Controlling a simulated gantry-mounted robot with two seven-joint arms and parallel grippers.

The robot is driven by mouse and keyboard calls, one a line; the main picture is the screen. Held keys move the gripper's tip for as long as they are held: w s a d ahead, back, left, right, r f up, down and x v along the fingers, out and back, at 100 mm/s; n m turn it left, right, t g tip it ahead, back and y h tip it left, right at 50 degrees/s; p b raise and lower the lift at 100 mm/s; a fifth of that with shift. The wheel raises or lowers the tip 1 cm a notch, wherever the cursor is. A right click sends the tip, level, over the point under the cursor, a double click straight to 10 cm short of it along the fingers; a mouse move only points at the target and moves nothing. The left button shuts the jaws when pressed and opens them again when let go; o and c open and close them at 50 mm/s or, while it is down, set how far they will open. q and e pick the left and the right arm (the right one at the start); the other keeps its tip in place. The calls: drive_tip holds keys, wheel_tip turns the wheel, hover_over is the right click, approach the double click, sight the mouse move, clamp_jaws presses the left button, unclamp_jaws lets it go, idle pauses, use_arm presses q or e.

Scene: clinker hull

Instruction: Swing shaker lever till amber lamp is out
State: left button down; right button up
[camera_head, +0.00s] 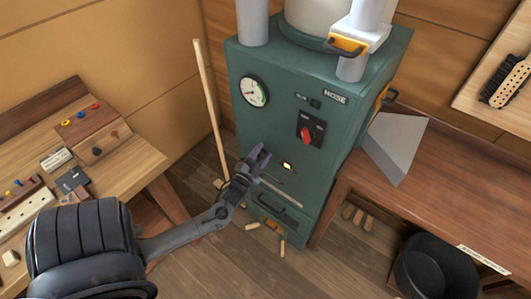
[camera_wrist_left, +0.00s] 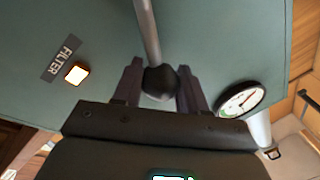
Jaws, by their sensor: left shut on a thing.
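The shaker lever (camera_wrist_left: 148,32) is a grey rod ending in a round black knob (camera_wrist_left: 160,83), seen in the left wrist view against the green cabinet. My left gripper (camera_head: 260,155) is at the front of the cabinet (camera_head: 262,129); in the left wrist view its dark fingers (camera_wrist_left: 160,88) are on either side of the knob, shut on it. The amber lamp (camera_head: 287,166) is lit on the cabinet front, to the right of the gripper. It also glows in the left wrist view (camera_wrist_left: 77,73), beside a FILTER label (camera_wrist_left: 62,57). My right gripper is not in view.
A round gauge (camera_head: 254,91) and a red switch (camera_head: 306,132) are on the cabinet front. A wooden pole (camera_head: 208,95) leans left of it. Workbenches flank the cabinet, with a black bucket (camera_head: 437,268) at the right. Small wooden pieces lie on the floor.

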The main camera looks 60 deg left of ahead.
use_arm(q)
drive_tip(key=c, duration=0.7)
unclamp_jaws()
drive_tip(key=shift+d, duration=0.1)
drive_tip(key=shift+o, duration=0.2)
drive_tip(key=p+v, duration=0.1)
drive_tip(key=v, duration=0.9)
drive_tip(key=shift+s+d, duration=0.15)
drive_tip(key=shift+s, duration=0.2)
drive_tip(key=shift+f, duration=0.15)
